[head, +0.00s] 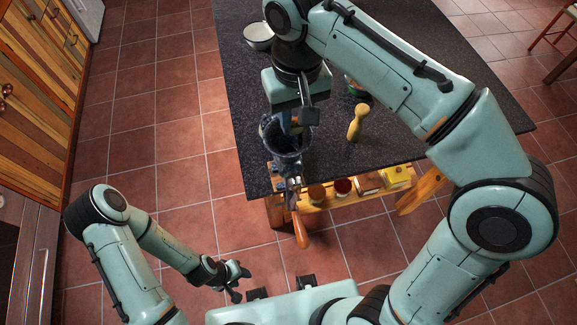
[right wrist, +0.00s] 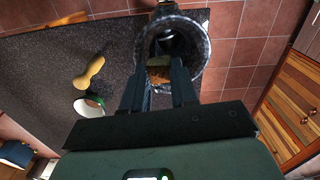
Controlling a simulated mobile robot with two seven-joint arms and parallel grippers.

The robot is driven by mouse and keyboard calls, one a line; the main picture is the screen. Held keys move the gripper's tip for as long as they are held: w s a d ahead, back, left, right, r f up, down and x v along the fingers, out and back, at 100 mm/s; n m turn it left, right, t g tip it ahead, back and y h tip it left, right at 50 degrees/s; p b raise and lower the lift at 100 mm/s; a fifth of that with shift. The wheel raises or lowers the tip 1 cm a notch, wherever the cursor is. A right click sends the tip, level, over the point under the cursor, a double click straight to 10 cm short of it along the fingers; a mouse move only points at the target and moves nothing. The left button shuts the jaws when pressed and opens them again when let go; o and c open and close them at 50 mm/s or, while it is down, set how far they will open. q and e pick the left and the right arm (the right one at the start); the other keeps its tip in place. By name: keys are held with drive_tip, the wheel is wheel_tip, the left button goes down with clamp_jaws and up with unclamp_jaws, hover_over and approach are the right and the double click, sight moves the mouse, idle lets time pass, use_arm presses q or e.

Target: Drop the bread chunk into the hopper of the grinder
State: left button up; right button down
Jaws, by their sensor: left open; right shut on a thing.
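The dark grey grinder (head: 267,130) is at the near left edge of the dark countertop, its hopper open upward and its crank with a wooden handle (head: 301,230) hanging below. In the right wrist view the hopper's round rim (right wrist: 216,76) lies just beyond my fingertips. My right gripper (head: 296,120) is shut on the brown bread chunk (right wrist: 158,74) and holds it over the hopper mouth, within the rim's outline; its exact height is unclear. In the head view the gripper mostly hides the chunk. My left gripper (head: 236,280) is open and empty, low over the floor, away from the counter.
A white bowl (head: 258,36) is at the back left; a green-rimmed bowl (right wrist: 89,106) is partly hidden. Several jars and boxes (head: 343,187) sit on a shelf below the counter's near edge.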

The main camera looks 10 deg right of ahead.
use_arm(q)
drive_tip(key=shift+f, duration=0.2)
use_arm(e)
drive_tip(key=shift+w+f, duration=0.15)
drive_tip(key=shift+f, duration=0.05)
drive_tip(key=c, duration=0.8)
unclamp_jaws()
use_arm(q)
drive_tip(key=w+r+p, duration=0.4)
drive_tip(key=w+r, duration=0.1)
drive_tip(key=r, duration=0.1)
drive_tip(key=shift+w+t+p, duration=0.3)
drive_tip(key=shift+w+t, duration=0.1)
use_arm(e)
wheel_tip(320, 180, up, 13)
drive_tip(key=shift+r, duration=0.2)
